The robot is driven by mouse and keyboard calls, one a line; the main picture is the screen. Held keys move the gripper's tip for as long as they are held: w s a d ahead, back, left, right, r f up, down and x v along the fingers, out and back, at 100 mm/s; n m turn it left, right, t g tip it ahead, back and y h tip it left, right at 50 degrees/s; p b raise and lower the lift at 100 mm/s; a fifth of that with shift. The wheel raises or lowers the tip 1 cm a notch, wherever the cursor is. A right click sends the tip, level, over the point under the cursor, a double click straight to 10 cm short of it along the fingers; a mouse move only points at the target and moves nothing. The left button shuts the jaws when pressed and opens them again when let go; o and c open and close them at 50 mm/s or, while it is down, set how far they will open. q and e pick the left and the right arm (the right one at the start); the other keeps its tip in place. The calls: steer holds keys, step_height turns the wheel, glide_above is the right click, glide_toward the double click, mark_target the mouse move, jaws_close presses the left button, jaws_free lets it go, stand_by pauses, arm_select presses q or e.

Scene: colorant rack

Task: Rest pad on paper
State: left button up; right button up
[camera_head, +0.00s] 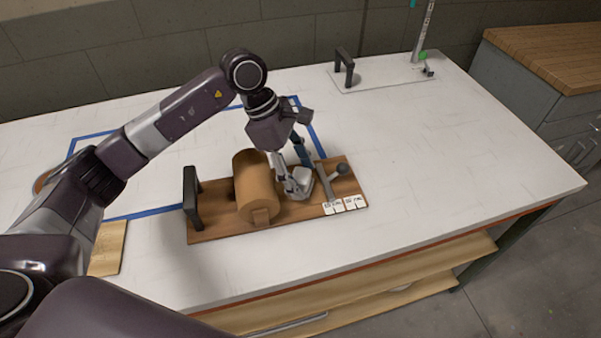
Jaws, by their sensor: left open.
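A small whitish block (302,175), which looks like the pad, sits on a wooden board (225,228) at the front middle of the table. A brown roll (257,187), possibly the paper, lies on the same board, just left of the block. My left gripper (296,181) reaches down from above, open, with its fingertips at the block. I cannot tell whether they touch it. The gripper hides part of the block and the board behind it. My right gripper is not in view.
The board carries a black handle (191,197), a grey lever with a round knob (340,169) and white label cards (345,204). Blue tape (150,211) marks the table behind. A white plate (385,77) with a black handle lies at the back. The table's right side is clear.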

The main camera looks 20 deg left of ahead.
arm_select(q)
steer(key=v, duration=1.2)
